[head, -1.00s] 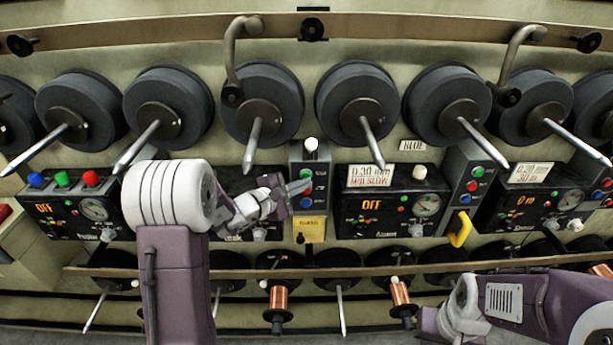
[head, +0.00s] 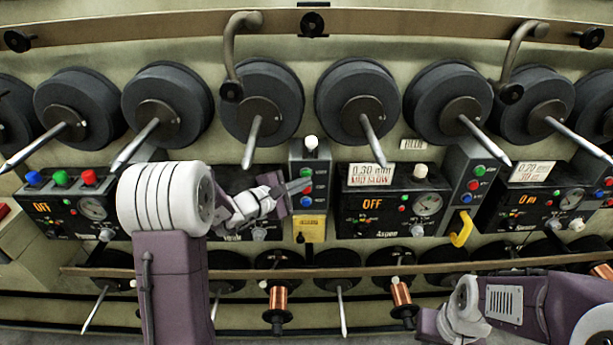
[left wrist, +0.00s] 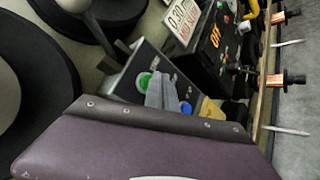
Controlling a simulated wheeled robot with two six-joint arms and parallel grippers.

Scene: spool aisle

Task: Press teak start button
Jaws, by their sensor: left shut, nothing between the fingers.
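The teak control box (head: 232,180) is largely hidden behind my left arm; its name label is only partly readable. The narrow button column (head: 322,178) at its right side carries a green button (head: 308,172), a red button (head: 307,188) and a blue button (head: 306,202). My left gripper (head: 304,186) is shut and empty, its tips at the column by the green and red buttons. In the left wrist view the shut fingers (left wrist: 162,92) lie between the green button (left wrist: 143,82) and the blue button (left wrist: 185,107); contact cannot be told. My right gripper is at the bottom, its fingers not visible.
The Aspen box (head: 375,205) reads OFF, with another button column (head: 470,183) to its right. Large dark spools (head: 262,88) with protruding spindles hang above. A rail (head: 350,270) and copper spools (head: 278,300) lie below. A yellow tag (head: 310,229) hangs under the near column.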

